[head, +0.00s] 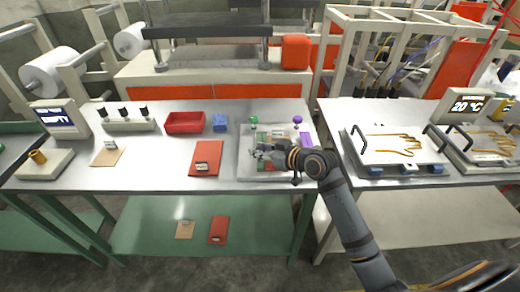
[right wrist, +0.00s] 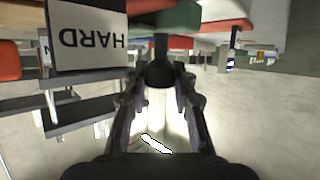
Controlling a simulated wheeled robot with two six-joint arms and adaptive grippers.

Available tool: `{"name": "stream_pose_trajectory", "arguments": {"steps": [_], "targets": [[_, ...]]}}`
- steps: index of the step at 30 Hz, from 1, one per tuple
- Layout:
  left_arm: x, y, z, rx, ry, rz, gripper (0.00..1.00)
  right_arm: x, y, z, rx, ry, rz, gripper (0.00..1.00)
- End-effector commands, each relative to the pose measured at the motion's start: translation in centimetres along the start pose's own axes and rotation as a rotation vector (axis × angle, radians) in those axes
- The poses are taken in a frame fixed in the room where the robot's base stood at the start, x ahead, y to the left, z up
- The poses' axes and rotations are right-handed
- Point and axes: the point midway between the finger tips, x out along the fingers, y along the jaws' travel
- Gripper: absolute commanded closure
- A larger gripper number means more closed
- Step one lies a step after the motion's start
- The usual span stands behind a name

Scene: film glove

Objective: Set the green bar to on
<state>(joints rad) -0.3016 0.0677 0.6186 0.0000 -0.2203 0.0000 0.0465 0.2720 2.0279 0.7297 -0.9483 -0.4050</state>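A grey panel (head: 243,165) lies on the right part of the left table. A green ball-topped lever (head: 253,119) and a purple ball-topped lever (head: 297,119) stand at its back edge. A green strip (head: 262,135) lies below the green ball; which of these is the green bar, and its setting, I cannot tell. My right gripper (head: 258,152) is low over the panel and hides part of it. In the right wrist view its fingers (right wrist: 160,88) are apart, with a dark rounded piece (right wrist: 160,68) between or beyond their tips. My left gripper is out of view.
A sign reading HARD (right wrist: 88,38) is close beside the fingers in the right wrist view. A glove press (head: 395,160) stands on the right table.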

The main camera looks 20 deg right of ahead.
Motion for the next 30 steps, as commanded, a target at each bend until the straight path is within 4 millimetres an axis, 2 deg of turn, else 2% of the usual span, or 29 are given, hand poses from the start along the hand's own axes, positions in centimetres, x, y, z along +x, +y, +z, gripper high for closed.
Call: {"name": "stream_pose_trajectory", "arguments": {"steps": [1, 5, 16, 24, 30], "targets": [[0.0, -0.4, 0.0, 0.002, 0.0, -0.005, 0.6, 0.0, 0.0, 0.0, -0.001, 0.0, -0.001, 0.69], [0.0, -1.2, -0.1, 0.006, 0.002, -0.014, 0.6, 0.0, 0.0, 0.0, 0.0, 0.0, -0.001, 0.51], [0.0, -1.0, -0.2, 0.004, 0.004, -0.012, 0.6, -0.4, 0.0, 0.0, -0.002, 0.0, -0.001, 0.5], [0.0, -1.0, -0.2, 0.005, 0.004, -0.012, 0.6, -4.5, 0.1, 0.1, -0.009, -0.003, 0.002, 0.5], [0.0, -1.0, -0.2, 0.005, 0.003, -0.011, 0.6, -6.6, 0.3, 0.1, -0.006, -0.003, 0.005, 0.5]]}}
